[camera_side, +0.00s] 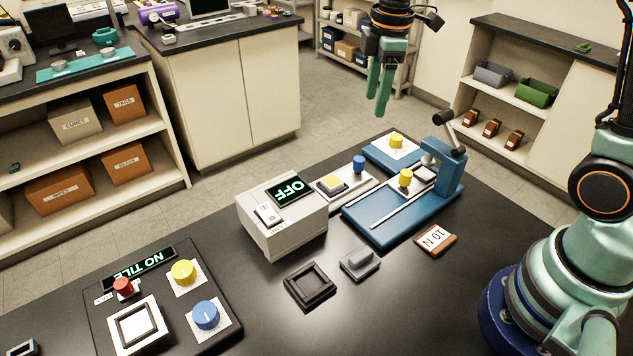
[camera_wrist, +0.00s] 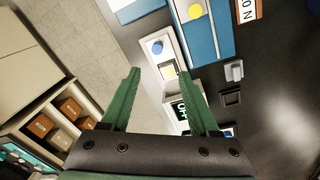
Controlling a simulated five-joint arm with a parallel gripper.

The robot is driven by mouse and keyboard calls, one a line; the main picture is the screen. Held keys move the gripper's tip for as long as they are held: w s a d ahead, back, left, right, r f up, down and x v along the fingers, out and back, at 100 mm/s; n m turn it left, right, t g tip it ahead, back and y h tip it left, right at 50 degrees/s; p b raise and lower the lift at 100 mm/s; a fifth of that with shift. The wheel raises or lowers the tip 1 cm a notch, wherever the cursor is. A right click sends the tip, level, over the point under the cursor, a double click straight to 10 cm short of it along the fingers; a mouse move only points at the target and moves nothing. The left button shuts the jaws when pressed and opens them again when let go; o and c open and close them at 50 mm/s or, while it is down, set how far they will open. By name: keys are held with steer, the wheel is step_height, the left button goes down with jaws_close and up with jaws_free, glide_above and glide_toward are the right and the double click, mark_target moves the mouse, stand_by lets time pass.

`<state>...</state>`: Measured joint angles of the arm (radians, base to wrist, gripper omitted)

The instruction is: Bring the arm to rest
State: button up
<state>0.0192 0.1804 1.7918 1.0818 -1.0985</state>
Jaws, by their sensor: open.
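My gripper (camera_side: 379,88) hangs in the air above and behind the bench, beyond the blue profiler (camera_side: 385,225). Its green fingers point down. In the wrist view my gripper (camera_wrist: 160,84) has its two fingers spread apart with nothing between them. Part of my arm (camera_side: 600,200) stands at the right of the side view. The arm's links between its base and the gripper are mostly out of frame.
A white box with an OFF display (camera_side: 282,218), a panel reading NO TILE (camera_side: 225,335), a black square tray (camera_side: 310,286), a grey block (camera_side: 360,263) and a 10 N tag (camera_side: 436,239) lie on the dark bench. Shelves and cabinets stand behind.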

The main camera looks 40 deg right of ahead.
steer(key=s+r+m+t, duration=0.2)
steer(key=s+m, duration=0.4)
steer(key=s+r+m+t, duration=0.2)
steer(key=s+m, duration=0.4)
steer(key=s, duration=0.1)
steer(key=shift+a+r+t, duration=0.25)
steer(key=shift+a+t, duration=0.05)
steer(key=shift+a, duration=0.1)
